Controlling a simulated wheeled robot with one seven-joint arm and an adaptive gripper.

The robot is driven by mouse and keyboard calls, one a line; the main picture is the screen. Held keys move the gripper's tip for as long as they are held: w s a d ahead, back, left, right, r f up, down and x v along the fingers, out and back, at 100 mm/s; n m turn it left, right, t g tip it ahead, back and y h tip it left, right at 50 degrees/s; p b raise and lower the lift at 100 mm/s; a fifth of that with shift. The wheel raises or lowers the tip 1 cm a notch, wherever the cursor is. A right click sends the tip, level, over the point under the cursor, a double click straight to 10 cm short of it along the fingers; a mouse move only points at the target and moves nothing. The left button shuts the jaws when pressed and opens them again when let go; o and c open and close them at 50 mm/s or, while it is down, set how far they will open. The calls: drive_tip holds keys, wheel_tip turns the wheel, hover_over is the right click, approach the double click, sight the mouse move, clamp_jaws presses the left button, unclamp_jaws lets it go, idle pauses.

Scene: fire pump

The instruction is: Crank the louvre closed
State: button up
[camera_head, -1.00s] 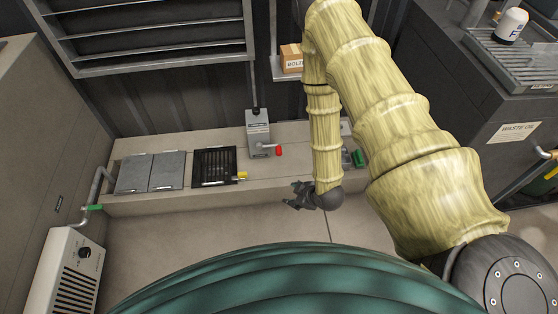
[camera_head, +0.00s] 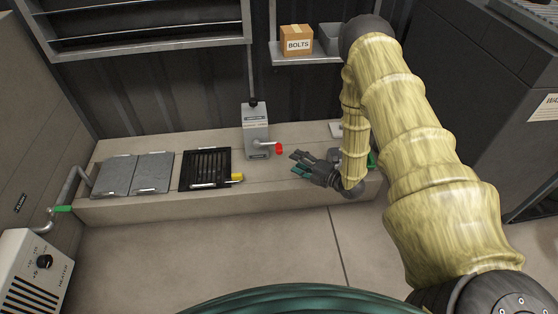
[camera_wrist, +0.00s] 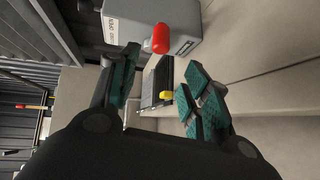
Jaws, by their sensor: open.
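The crank box (camera_head: 255,132) is a grey housing on the ledge with a rod rising from its top. Its crank arm ends in a red knob (camera_head: 279,148) on the right side. The louvre (camera_head: 150,22) is the slatted grey frame on the wall at upper left, only partly in view. My gripper (camera_head: 298,163) is open and empty, just right of the red knob and apart from it. In the wrist view the red knob (camera_wrist: 156,39) stands beyond the open fingers, toward the gap between them, with the grey box (camera_wrist: 165,18) behind it.
A black grate (camera_head: 207,168) with a yellow-handled lever (camera_head: 237,177) lies left of the box. Grey lids (camera_head: 133,174) lie farther left. A shelf holds a bolts box (camera_head: 296,40) above. A green-handled part stands behind my gripper. The floor in front is clear.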

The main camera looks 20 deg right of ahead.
sight(279, 150)
drive_tip(key=w+a+b, duration=0.1)
drive_tip(key=w+b, duration=0.1)
drive_tip(key=w, duration=0.1)
drive_tip(key=w+a+f+n+b, duration=0.1)
drive_tip(key=w, duration=0.3)
drive_tip(key=w+a+f+n+y+b, duration=0.1)
drive_tip(key=w+b, duration=0.1)
drive_tip(key=w, duration=0.1)
drive_tip(key=shift+w+a+b, duration=0.2)
drive_tip(key=shift+a+b, duration=0.15)
drive_tip(key=shift+a, duration=0.05)
clamp_jaws()
